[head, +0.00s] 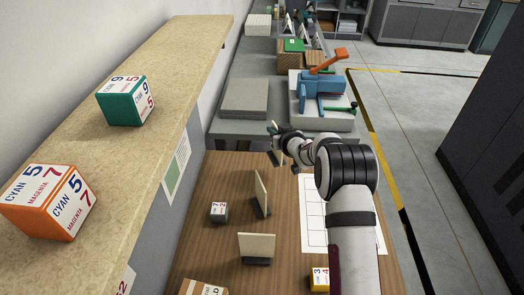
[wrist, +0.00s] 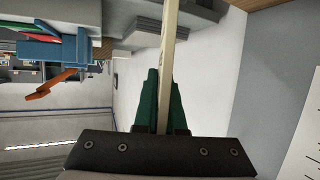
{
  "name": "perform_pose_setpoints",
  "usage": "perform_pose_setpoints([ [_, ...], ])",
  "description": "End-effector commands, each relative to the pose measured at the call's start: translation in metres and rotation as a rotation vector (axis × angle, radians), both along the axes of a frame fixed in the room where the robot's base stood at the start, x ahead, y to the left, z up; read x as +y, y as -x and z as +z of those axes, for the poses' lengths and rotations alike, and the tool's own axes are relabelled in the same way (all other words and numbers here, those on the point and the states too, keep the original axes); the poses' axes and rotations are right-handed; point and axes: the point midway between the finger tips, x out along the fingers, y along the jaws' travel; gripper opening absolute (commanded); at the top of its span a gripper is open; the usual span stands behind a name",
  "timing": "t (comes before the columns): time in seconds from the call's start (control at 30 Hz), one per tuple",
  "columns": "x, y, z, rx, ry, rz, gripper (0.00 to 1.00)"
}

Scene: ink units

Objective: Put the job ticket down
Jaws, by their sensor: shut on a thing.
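The job ticket appears to be the thin pale card (wrist: 168,40) between my gripper's green fingers in the wrist view. My gripper (wrist: 164,80) is shut on it, and the card stretches away past the fingertips. In the head view my gripper (head: 276,130) is over the far edge of the brown wooden table (head: 215,250), where the card shows only as a small pale edge. Just below it a dark-footed piece (head: 277,158) stands on the table, partly hidden by the arm. Two more pale cards stand upright in dark holders, one side-on (head: 261,190) and one facing me (head: 257,246).
A small dark number cube (head: 218,212), a yellow cube (head: 320,279) and a white gridded sheet (head: 313,215) are on the table. A raised ledge (head: 165,75) at left bears a green cube (head: 126,101) and an orange cube (head: 48,202). A blue press (head: 322,88) stands beyond.

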Motion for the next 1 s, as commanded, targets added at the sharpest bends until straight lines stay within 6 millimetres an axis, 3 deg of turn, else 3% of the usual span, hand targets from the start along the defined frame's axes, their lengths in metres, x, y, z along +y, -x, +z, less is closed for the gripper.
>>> perform_pose_setpoints([
  [0.1, 0.028, -0.009, -0.018, 0.000, 0.000, 0.002, 0.00],
  [0.23, 0.041, -0.014, -0.028, 0.000, 0.000, -0.001, 0.00],
  [0.47, 0.042, -0.014, -0.066, 0.003, 0.001, -0.001, 0.00],
  [0.8, 0.041, -0.014, -0.070, 0.000, 0.000, -0.001, 0.00],
  [0.83, 0.041, -0.014, -0.070, 0.000, 0.000, -0.001, 0.12],
  [0.9, 0.041, -0.014, -0.070, 0.000, 0.001, -0.002, 0.25],
  [1.0, 0.041, -0.014, -0.070, 0.000, 0.001, -0.002, 0.37],
])
